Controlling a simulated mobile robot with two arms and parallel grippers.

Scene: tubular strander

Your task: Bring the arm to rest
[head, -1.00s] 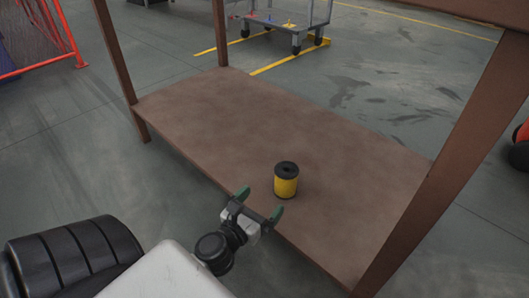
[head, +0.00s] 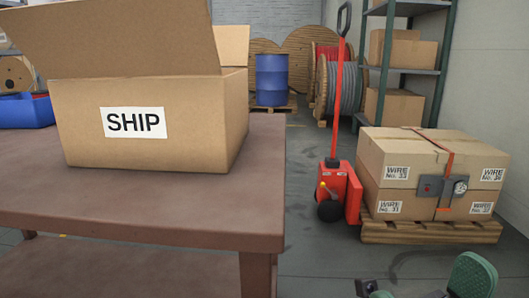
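My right gripper (head: 420,283) shows at the bottom right edge of the head view. Only the fingertips and a bit of the dark gripper body show; the rest of the arm is below the picture. It appears in front of the floor, to the right of the brown table (head: 150,210). My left gripper is not in view.
An open cardboard box marked SHIP (head: 150,125) stands on the table, near a blue bin (head: 27,111). A red pallet jack (head: 338,185) and strapped WIRE cartons (head: 415,160) on a wooden pallet (head: 430,232) stand right. Behind are a blue drum (head: 272,80), cable reels (head: 345,85) and shelving (head: 408,70).

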